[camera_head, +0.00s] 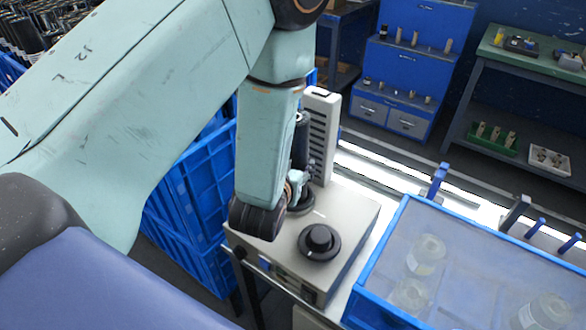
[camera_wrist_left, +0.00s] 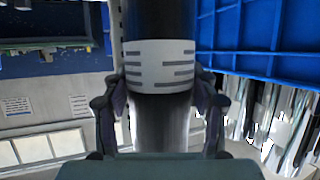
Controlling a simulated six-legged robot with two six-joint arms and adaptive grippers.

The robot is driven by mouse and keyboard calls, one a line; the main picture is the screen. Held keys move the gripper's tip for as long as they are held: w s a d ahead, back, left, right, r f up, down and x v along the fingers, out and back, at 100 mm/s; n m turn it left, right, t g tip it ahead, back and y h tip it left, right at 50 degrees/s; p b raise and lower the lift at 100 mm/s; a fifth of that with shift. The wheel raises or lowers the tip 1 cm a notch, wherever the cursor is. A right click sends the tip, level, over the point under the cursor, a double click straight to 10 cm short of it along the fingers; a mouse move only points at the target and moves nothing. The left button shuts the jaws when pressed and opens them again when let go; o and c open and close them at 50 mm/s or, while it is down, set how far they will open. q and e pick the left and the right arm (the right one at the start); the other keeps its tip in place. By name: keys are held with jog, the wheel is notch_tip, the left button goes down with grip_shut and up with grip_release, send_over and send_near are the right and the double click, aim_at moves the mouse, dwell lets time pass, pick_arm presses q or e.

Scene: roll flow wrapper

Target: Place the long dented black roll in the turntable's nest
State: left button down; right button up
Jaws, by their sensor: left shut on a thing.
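The long black roll (camera_head: 301,140) stands upright above the grey machine (camera_head: 345,215), in front of a white slotted post. In the left wrist view the black roll (camera_wrist_left: 162,22) carries a white label with grey bars; no dent is visible. My left gripper (camera_head: 299,180) is shut on the roll; in the wrist view its fingers (camera_wrist_left: 160,103) press on both sides around the label. A dark round turntable base (camera_head: 303,208) is under the roll, mostly hidden by my arm. I cannot tell whether the roll's foot touches its nest. My right gripper is out of view.
A black knob on a disc (camera_head: 319,241) sits on the machine's front top. The white slotted post (camera_head: 321,130) stands close behind the roll. A blue-rimmed tray (camera_head: 375,255) with clear rolls is at right. Blue crates (camera_head: 190,220) stand at left.

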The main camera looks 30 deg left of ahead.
pick_arm(q)
jog(key=shift+f, duration=0.25)
jog(key=shift+w+d+f, duration=0.15)
jog(key=shift+w+f, duration=0.05)
jog(key=shift+w, duration=0.1)
jog(key=c, duration=0.8)
grip_release()
jog(key=shift+s+f, duration=0.1)
jog(key=shift+s, duration=0.05)
jog(key=o, duration=0.3)
jog(key=shift+s, duration=0.15)
jog(key=shift+o, duration=0.6)
jog(key=shift+w, duration=0.2)
